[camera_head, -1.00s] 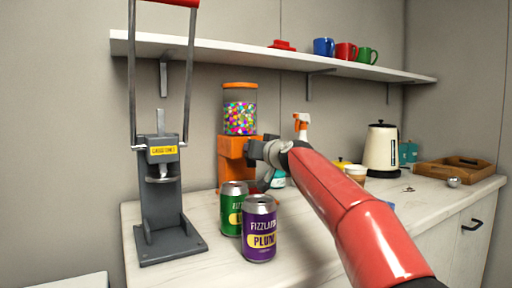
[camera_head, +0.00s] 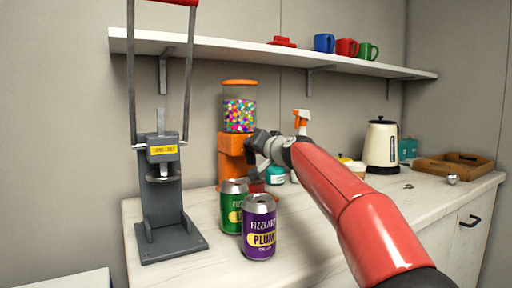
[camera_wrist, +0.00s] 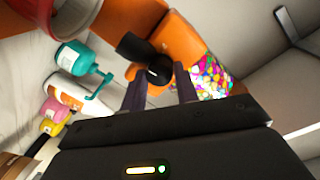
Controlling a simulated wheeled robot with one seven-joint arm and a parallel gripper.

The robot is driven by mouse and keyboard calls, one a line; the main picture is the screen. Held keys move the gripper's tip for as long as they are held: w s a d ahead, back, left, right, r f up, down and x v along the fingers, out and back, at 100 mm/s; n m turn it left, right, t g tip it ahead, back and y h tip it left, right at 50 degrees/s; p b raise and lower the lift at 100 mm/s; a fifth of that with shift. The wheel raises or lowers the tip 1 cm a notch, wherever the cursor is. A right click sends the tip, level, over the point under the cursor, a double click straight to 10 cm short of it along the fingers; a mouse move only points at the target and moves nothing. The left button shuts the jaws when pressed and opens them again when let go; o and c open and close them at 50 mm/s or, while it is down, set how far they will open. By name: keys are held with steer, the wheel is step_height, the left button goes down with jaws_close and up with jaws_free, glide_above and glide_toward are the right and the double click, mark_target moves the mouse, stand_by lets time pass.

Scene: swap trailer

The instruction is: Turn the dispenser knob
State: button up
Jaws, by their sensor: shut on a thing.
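The orange dispenser (camera_head: 231,153) stands on the counter, with a clear jar of coloured candies (camera_head: 239,115) under an orange lid. In the wrist view the dispenser (camera_wrist: 183,40) and its candies (camera_wrist: 212,78) lie just beyond my fingers. A dark knob (camera_wrist: 153,73) sticks out of the dispenser's front, between my fingertips. My gripper (camera_wrist: 160,90) is shut on this knob, one finger on each side. In the head view my gripper (camera_head: 255,147) is at the dispenser's right side, and it hides the knob there.
A green can (camera_head: 232,205) and a purple can (camera_head: 259,228) stand close in front of the dispenser. A grey can press (camera_head: 160,200) stands left. A spray bottle (camera_head: 301,122), a kettle (camera_head: 381,147) and a wooden tray (camera_head: 450,170) are to the right. A shelf (camera_head: 240,49) runs above.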

steer(key=o, duration=1)
steer(key=shift+c, duration=0.2)
steer(key=b+v, duration=0.4)
steer(key=v, duration=0.3)
steer(key=shift+s+d, duration=0.2)
steer(key=shift+s, duration=0.1)
